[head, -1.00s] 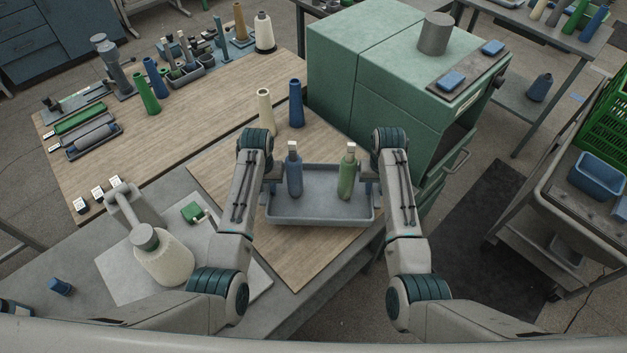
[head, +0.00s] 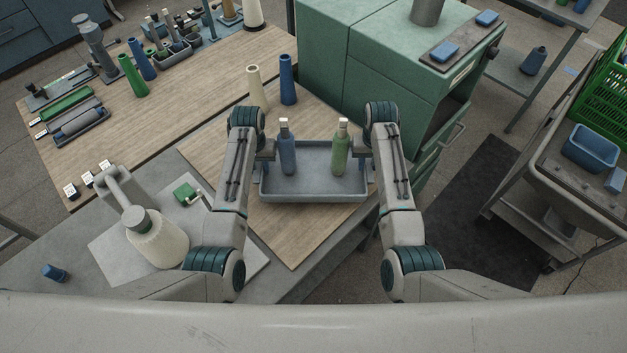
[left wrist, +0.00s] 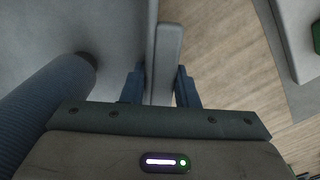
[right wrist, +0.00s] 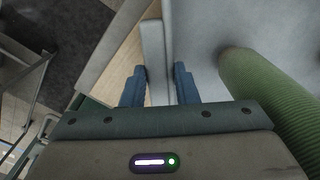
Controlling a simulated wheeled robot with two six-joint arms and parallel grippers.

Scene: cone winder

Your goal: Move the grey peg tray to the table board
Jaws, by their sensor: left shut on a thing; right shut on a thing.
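The grey peg tray (head: 315,186) is over the wooden table board (head: 283,235) in the head view. A blue cone (head: 287,155) and a green cone (head: 339,155) stand upright in it. My left gripper (head: 264,152) is shut on the tray's left wall, which also shows between its fingers in the left wrist view (left wrist: 165,60). My right gripper (head: 365,152) is shut on the right wall, seen in the right wrist view (right wrist: 155,60). I cannot tell whether the tray's underside touches the board.
A cream cone (head: 256,86) and a blue cone (head: 287,80) stand behind the tray. A green cabinet (head: 375,65) is close behind on the right. A large cream yarn cone (head: 157,242) and a green block (head: 185,192) are at left. The board's front is clear.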

